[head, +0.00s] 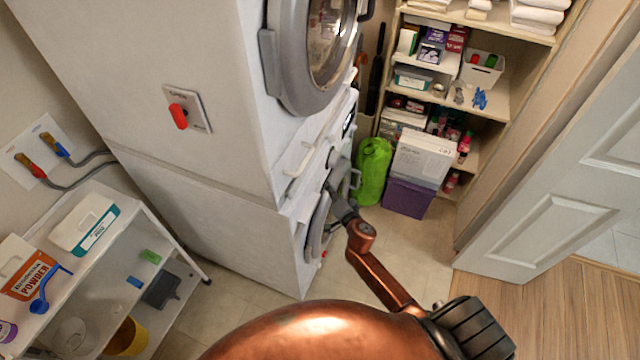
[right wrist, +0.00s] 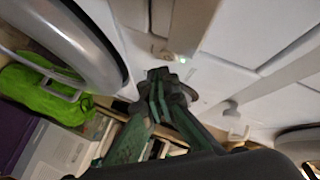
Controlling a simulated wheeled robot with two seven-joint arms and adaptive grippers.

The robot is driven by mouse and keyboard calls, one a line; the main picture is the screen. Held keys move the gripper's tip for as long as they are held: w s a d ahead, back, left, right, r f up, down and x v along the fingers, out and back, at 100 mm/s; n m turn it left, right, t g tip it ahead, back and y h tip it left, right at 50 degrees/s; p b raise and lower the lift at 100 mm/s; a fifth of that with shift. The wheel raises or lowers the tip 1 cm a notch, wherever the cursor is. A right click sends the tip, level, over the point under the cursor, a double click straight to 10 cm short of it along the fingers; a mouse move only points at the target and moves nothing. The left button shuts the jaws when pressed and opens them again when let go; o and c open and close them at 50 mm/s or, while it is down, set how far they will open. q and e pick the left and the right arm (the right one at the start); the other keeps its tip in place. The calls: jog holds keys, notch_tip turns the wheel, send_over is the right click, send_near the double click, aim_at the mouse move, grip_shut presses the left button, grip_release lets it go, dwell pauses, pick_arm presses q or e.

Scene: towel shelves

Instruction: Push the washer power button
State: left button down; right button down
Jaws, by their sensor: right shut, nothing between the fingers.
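The white washer (head: 215,225) is the lower machine of a stack, seen mostly from its side. Its round grey door (head: 317,228) shows at the front edge, and it shows large in the right wrist view (right wrist: 75,45). My right gripper (head: 343,205) is at the washer's front. In the right wrist view, the fingertips (right wrist: 165,80) are together and empty, close to the white front panel (right wrist: 215,78). I cannot tell whether the tips touch the panel. My left gripper is not in view.
The dryer's round door (head: 310,50) is above. A green bag (head: 374,170), a white box (head: 422,157) and a purple bin (head: 408,197) stand beyond the gripper, before shelves. A white door (head: 570,190) is at right. A cart (head: 185,265) is at left.

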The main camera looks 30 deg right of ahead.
dwell(0.5)
jog(key=shift+w+a, duration=0.25)
jog(key=shift+w, duration=0.05)
jog(key=shift+w+a, duration=0.15)
dwell(0.5)
jog(key=shift+s+d, duration=0.4)
jog(key=shift+s, duration=0.1)
jog(key=shift+s+d+p, duration=1.1)
jog(key=shift+s+d, duration=0.85)
jog(key=shift+s, duration=0.3)
